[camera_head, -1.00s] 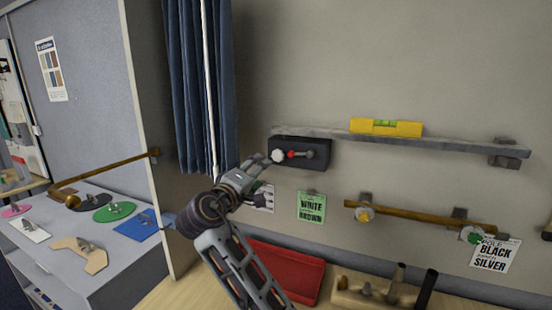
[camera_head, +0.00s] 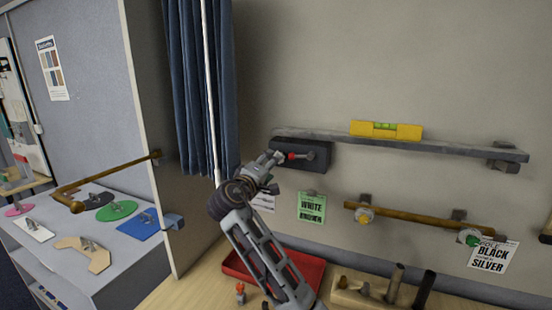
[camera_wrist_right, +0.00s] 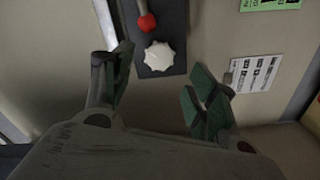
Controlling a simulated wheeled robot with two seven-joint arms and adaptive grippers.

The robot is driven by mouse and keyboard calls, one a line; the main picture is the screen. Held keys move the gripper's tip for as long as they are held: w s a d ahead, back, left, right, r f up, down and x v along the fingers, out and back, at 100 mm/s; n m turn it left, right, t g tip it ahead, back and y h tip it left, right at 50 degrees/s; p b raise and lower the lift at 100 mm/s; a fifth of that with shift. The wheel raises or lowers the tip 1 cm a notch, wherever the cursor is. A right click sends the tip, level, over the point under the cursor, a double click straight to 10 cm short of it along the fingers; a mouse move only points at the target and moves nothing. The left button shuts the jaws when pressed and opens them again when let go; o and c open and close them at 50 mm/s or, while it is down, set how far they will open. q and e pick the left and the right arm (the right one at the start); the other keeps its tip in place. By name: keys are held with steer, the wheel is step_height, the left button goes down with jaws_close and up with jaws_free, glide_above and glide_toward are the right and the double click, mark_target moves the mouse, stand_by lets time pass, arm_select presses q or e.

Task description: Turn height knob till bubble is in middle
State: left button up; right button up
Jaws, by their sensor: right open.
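A yellow spirit level (camera_head: 359,128) with a green vial (camera_head: 385,126) lies on a long grey rail (camera_head: 440,149) on the wall; the bubble is too small to place. A dark block (camera_head: 318,155) under the rail's left end carries a red-tipped lever (camera_head: 292,156). The white ridged height knob (camera_wrist_right: 158,57) on this block shows in the right wrist view; in the head view my gripper hides it. My right gripper (camera_head: 272,160) is open at the knob. In the wrist view its open fingers (camera_wrist_right: 160,78) stand either side, with the knob slightly beyond them. My left gripper is out of view.
A brown rod (camera_head: 420,217) on wall brackets and a green card (camera_head: 311,207) are below the rail. A red tray (camera_head: 310,272) and a wooden holder (camera_head: 345,294) stand on the table below. A curtain and partition (camera_head: 190,210) rise at left.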

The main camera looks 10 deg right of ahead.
steer(key=shift+p+x, duration=0.8)
steer(key=shift+x, duration=2.2)
steer(key=c, duration=1)
